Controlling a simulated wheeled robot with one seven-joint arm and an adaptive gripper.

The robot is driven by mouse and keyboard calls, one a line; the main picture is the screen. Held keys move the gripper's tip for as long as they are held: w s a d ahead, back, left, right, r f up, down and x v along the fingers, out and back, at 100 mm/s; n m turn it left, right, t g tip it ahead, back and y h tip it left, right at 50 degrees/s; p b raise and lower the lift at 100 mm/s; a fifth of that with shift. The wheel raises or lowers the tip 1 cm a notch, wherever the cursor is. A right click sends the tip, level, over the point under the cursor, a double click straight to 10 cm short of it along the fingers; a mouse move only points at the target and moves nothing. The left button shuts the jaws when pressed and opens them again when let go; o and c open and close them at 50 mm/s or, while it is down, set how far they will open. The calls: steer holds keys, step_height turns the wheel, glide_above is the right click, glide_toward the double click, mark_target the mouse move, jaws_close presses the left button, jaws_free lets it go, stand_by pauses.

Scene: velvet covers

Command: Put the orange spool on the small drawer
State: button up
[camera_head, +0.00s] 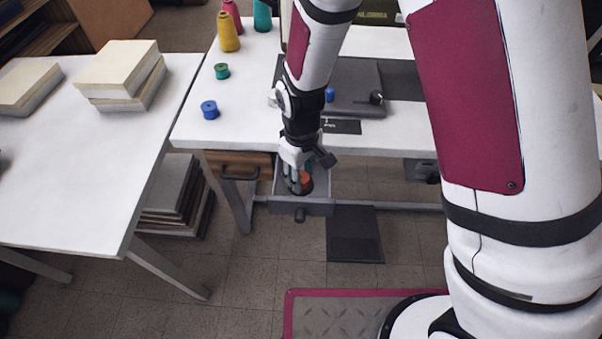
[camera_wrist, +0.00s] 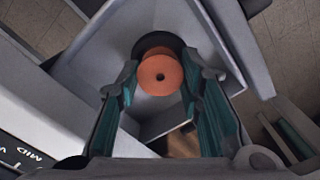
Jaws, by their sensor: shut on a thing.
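My gripper (camera_head: 304,182) points down into the open grey small drawer (camera_head: 300,207) under the sewing table. It is shut on the orange spool (camera_head: 305,178), which also shows in the wrist view (camera_wrist: 161,76) between the two fingertips, its round end with the centre hole facing the camera. The pale walls of the drawer (camera_wrist: 235,45) surround the spool in the wrist view. A dark round shape lies behind the spool; I cannot tell what it is. Whether the spool touches the drawer floor is hidden.
The white sewing table (camera_head: 190,125) holds a blue spool (camera_head: 209,110), a green spool (camera_head: 221,71), a yellow cone (camera_head: 228,35) and a dark machine bed. A wooden drawer (camera_head: 240,164) is left of the grey one. A black pedal (camera_head: 355,235) lies on the floor.

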steer(key=shift+f, duration=0.15)
steer(key=o, duration=0.8)
step_height(320, 180, up, 12)
steer(key=p, duration=0.1)
steer(key=shift+p, duration=0.4)
steer(key=shift+r, duration=0.25)
